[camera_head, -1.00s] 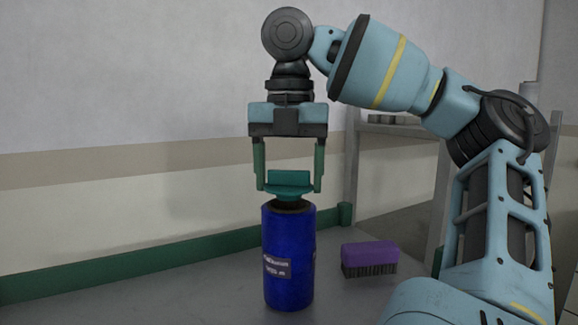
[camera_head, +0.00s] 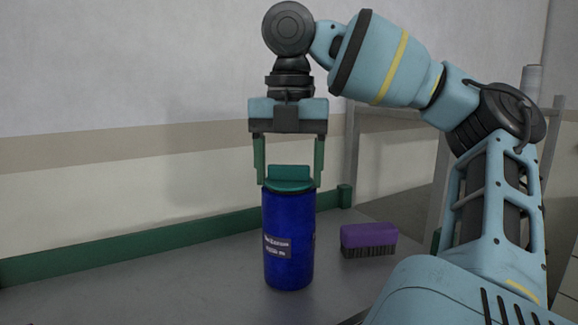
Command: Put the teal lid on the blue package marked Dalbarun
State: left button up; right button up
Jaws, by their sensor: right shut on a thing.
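The blue package (camera_head: 288,235) stands upright on the grey table, with a dark label on its front whose lettering is too small to read surely. The teal lid (camera_head: 289,173) sits level at the package's top, its rim meeting the top edge and its raised grip standing above. The dark mouth of the package is hidden under it. My right gripper (camera_head: 290,180) points straight down, its two green fingers on either side of the lid, shut on it. My left gripper is not in view.
A purple brush (camera_head: 368,235) with dark bristles lies on the table to the right of the package. A green raised edge (camera_head: 150,240) runs along the table's back. A grey rack stands behind at right. The table left of the package is clear.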

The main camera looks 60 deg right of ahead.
jog(key=o, duration=1)
jog(key=shift+r, duration=3.9)
